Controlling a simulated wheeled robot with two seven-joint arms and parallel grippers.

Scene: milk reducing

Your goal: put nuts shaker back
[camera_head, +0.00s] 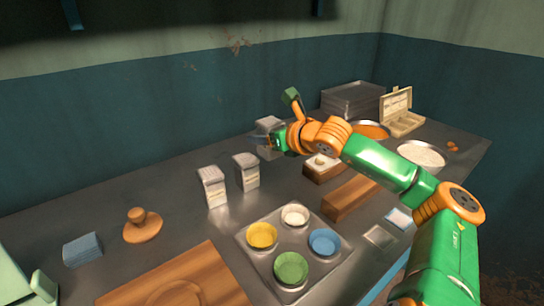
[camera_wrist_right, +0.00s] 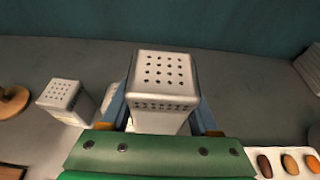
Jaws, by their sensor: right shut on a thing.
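A white shaker with a perforated top (camera_wrist_right: 162,82) is between the fingers of my right gripper (camera_wrist_right: 165,118). In the head view the right gripper (camera_head: 274,143) is shut on this shaker (camera_head: 268,124) at the back of the counter, right of two similar shakers. I cannot tell whether its base touches the counter. The other two shakers, one on the left (camera_head: 212,187) and one in the middle (camera_head: 246,171), stand upright. One of them also shows left of the held one in the wrist view (camera_wrist_right: 60,98). Labels are not readable. My left gripper is not in view.
A metal tray (camera_head: 262,232) holds several coloured bowls in front. A wooden board (camera_head: 215,262) and a wooden block (camera_head: 350,197) lie nearby. Two large bowls, an open box (camera_head: 402,118) and stacked dark trays (camera_head: 352,98) stand at the right.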

